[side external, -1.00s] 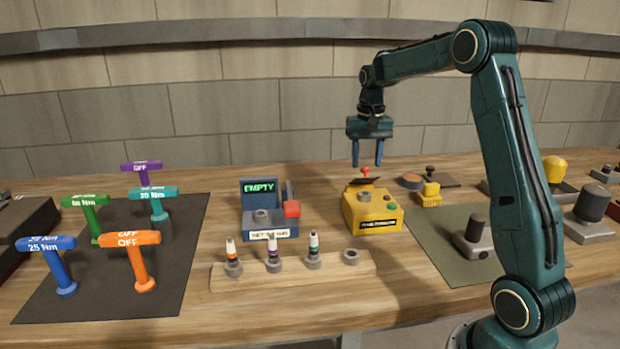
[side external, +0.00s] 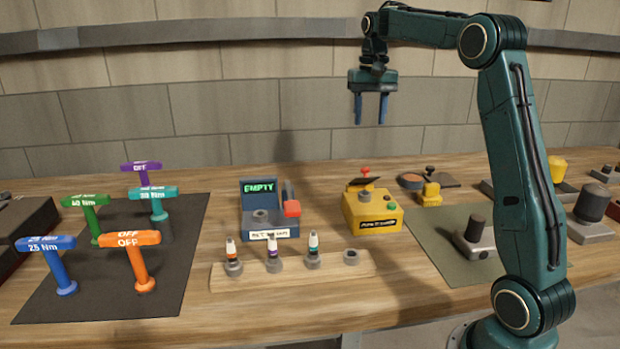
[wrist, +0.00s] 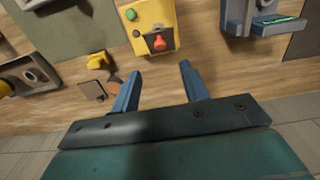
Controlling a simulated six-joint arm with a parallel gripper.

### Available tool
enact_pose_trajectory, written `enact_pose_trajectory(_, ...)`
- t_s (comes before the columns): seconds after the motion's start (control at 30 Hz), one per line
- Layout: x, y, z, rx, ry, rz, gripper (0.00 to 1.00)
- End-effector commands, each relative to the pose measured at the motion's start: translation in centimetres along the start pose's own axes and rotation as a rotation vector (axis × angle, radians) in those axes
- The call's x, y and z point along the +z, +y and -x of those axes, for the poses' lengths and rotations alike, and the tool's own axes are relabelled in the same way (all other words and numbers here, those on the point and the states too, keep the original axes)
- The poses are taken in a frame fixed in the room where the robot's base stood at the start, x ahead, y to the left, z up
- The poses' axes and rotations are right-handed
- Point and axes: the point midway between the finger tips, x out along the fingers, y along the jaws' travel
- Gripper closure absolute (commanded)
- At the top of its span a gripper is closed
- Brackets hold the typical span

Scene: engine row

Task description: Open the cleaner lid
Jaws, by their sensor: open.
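The cleaner is a yellow box (side external: 371,215) right of the table's middle, with a green button on top. My gripper (side external: 370,122) is open and empty, pointing down, high above the table and apart from the box. Its two blue fingers also show in the wrist view (wrist: 160,88).
A blue device (side external: 268,222) reading EMPTY stands left of the box. A wooden rack (side external: 330,268) with several small plugs lies in front. T-handled tools stand on a dark mat (side external: 90,305) at left. A small yellow brush-like block (side external: 430,196) is to the right.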

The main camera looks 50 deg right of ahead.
Motion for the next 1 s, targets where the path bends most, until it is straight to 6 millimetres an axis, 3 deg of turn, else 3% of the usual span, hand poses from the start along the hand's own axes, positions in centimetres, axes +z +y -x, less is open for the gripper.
enact_pose_trajectory(0.37,3.2,-1.9,1.2,-0.010,0.041,0.072,0.55)
enact_pose_trajectory(1.0,10.6,-4.6,2.8,-0.037,0.136,0.226,0.55)
